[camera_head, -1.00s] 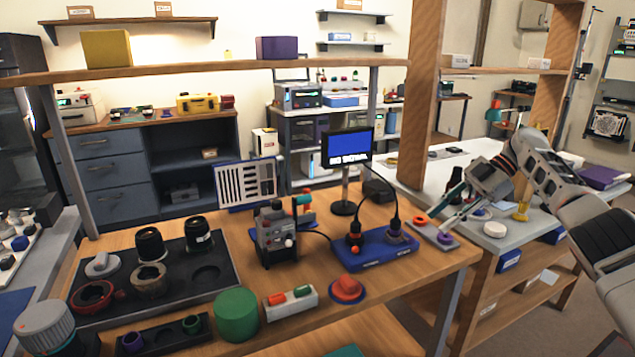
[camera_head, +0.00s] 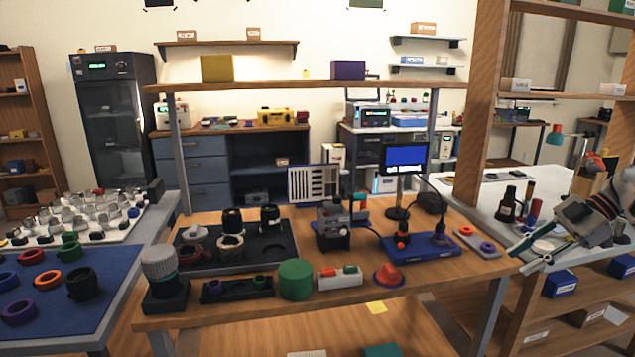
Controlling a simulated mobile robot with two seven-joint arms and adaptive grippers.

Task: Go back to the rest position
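My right gripper (camera_head: 517,260) comes in from the right edge, over the right bench. Its two pale fingers are apart and nothing shows between them. My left gripper is out of view. On the wooden table (camera_head: 400,275) in the middle, a dark tray (camera_head: 272,252) holds black lens barrels (camera_head: 232,220) and ring-shaped parts. A grey ribbed cylinder (camera_head: 159,264) stands on a black block at the table's left end. A blue station (camera_head: 425,250) with two plugged-in pieces sits to the right of the tray.
A blue mat (camera_head: 105,290) with coloured rings lies on the left bench, with several small glassy parts behind it. A wooden post (camera_head: 478,110) rises between the table and the right bench (camera_head: 480,200). A small blue screen (camera_head: 405,158) stands behind the station.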

